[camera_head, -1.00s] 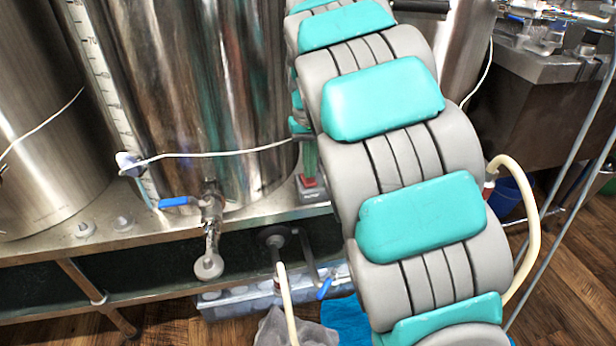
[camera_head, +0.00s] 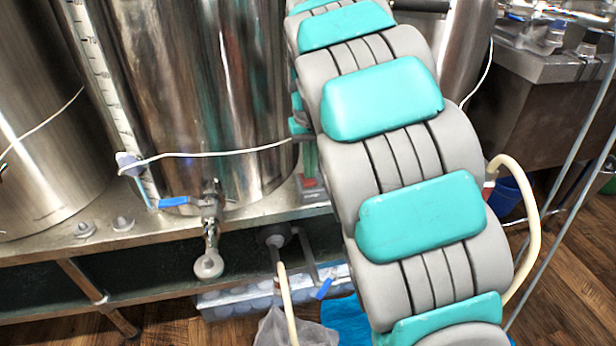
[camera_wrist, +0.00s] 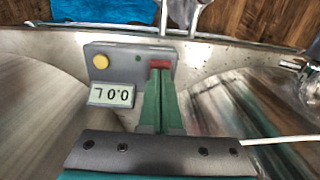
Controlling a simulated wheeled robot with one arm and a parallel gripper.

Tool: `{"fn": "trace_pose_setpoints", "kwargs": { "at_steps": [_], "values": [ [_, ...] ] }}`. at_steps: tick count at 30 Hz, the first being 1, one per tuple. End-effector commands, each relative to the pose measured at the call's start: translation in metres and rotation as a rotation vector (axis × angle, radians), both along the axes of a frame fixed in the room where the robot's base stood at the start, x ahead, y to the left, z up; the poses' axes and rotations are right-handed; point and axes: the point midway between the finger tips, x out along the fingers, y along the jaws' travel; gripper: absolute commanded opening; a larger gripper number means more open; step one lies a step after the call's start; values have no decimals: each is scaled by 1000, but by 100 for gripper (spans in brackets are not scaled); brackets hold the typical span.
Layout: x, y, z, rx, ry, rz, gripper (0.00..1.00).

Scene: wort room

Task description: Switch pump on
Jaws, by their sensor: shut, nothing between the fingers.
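A grey control box (camera_wrist: 128,66) sits on the metal shelf in the wrist view. It has a red switch (camera_wrist: 160,64), a yellow round button (camera_wrist: 100,61) and a display (camera_wrist: 112,95) whose digits appear upside down. My gripper (camera_wrist: 158,82) is shut and empty. Its green fingertips are at the red switch and partly cover it; I cannot tell whether they touch or press it. In the head view the control box (camera_head: 316,195) is small beside the tank, with my gripper (camera_head: 309,168) just above it, partly hidden by my arm.
A large steel tank (camera_head: 190,90) with a blue-handled valve (camera_head: 174,202) stands left of the box on the metal shelf (camera_head: 150,230). A cream hose (camera_head: 287,305) and a plastic crate (camera_head: 235,300) are below. A white cable (camera_head: 210,154) crosses the tank.

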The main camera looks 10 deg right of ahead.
Motion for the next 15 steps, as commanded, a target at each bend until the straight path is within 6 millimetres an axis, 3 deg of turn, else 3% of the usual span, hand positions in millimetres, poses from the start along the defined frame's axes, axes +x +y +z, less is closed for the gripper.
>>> {"fn": "trace_pose_setpoints", "kwargs": {
  "at_steps": [15],
  "values": [
    [0,0,-15,0,1,0,0]
  ]
}}
